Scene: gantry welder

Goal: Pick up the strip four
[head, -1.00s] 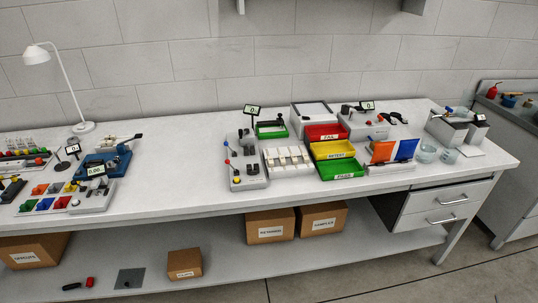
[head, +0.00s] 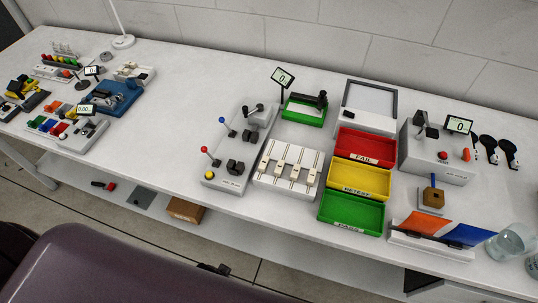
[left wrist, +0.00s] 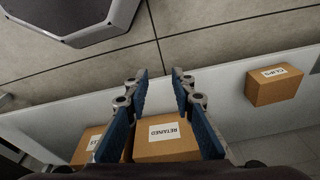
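The white strip holder (head: 262,183) stands near the front edge of the bench, in the middle of the head view. Several thin strips, each with a cream block, lie side by side in it; I see no readable numbers on them. The rightmost strip (head: 311,177) lies nearest the coloured bins. My left gripper (left wrist: 158,78) shows in the left wrist view with its two blue-padded fingers apart and nothing between them. It is over the floor and lower-shelf area, away from the strips. My right gripper is in no view.
Red FAIL (head: 365,145), yellow RETEST (head: 358,179) and green PASS (head: 350,212) bins stand right of the holder. A grey lever fixture (head: 228,178) stands left of it.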

